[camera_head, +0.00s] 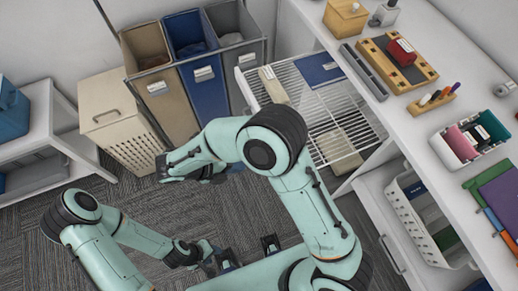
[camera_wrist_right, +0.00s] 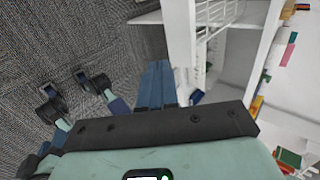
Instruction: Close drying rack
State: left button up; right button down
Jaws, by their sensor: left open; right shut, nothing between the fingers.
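The drying rack (camera_head: 322,108) is a white wire pull-out frame beneath the white counter. It stands extended from the cabinet at upper centre right of the head view, with folded cloths on its wires. White wire bars also show at the top of the right wrist view (camera_wrist_right: 216,16). My right arm hides part of its near side. My right gripper (camera_head: 166,167) is shut and empty, left of the rack and apart from it; its blue fingers show in the wrist view (camera_wrist_right: 156,82). My left gripper (camera_head: 236,257) is open and empty, low over the floor.
Beige, blue and grey hamper bins (camera_head: 205,85) stand left of the rack, beside a cream laundry basket (camera_head: 105,108). The counter (camera_head: 385,115) carries trays and small items. A lower drawer with a white basket (camera_head: 420,225) stands at right. Grey carpet lies open at lower left.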

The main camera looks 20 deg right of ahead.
pick_arm(q)
jog(key=shift+s+f+b, duration=0.4)
jog(key=shift+f, duration=0.05)
pick_arm(e)
jog(key=d+r+x, duration=0.2)
jog(key=x, duration=1)
jog(key=shift+s+d+f, duration=0.15)
jog(key=shift+s+d, duration=0.1)
jog(key=p, duration=0.5)
send_near(372, 126)
jog(key=x, duration=0.5)
jog(key=shift+w+a+f, duration=0.1)
jog(key=shift+a+f, duration=0.05)
jog(key=shift+f, duration=0.25)
pick_arm(q)
jog(key=w+r, duration=0.3)
jog(key=r, duration=0.3)
jog(key=shift+w, duration=0.25)
pick_arm(e)
jog(key=shift+d+r, duration=0.1)
jog(key=shift+d, duration=0.15)
pick_arm(q)
jog(key=shift+a, duration=0.1)
pick_arm(e)
jog(key=shift+d+r, duration=0.1)
jog(key=shift+d, duration=0.05)
